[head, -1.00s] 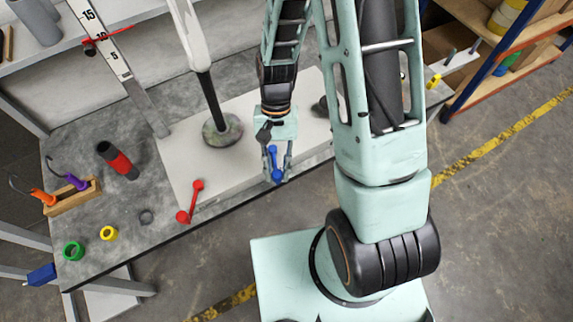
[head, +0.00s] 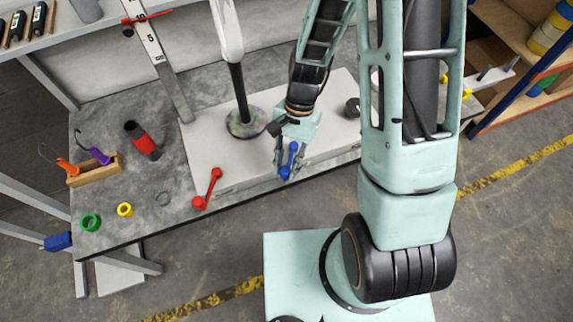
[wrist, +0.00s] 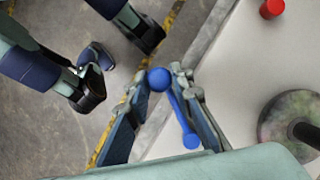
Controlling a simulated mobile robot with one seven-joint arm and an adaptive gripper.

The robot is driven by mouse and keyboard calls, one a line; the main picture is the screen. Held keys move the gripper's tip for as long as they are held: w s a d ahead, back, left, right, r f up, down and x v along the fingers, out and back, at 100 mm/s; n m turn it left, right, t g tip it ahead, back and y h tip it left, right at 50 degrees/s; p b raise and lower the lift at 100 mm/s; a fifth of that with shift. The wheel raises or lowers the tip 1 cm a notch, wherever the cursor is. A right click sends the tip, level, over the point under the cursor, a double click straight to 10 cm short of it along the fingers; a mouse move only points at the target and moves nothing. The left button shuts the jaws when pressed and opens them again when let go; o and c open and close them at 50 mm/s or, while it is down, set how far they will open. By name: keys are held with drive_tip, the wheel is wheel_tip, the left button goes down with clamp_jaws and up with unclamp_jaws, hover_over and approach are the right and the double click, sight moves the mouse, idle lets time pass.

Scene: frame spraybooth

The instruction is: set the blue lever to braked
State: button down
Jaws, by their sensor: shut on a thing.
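The blue lever (head: 291,156) sits at the front edge of a pale raised plate (head: 240,168) on the bench. Its arm runs between two round blue ends. My gripper (head: 290,172) is around the lever. In the wrist view the lever (wrist: 182,112) lies between my two fingers, with its large ball end (wrist: 159,79) between the fingertips (wrist: 160,82). The fingers are closed on that ball. Any braked marking is not visible.
A red lever (head: 208,190) is on the same plate to the left. A stand with a round base (head: 246,123) rises behind. Yellow (head: 125,209) and green (head: 90,222) rings and a red-black cylinder (head: 142,140) lie on the bench's left side.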

drive_tip(key=c, duration=1.7)
unclamp_jaws()
drive_tip(key=shift+a, duration=0.1)
drive_tip(key=v, duration=1.2)
drive_tip(key=shift+w+r, duration=0.1)
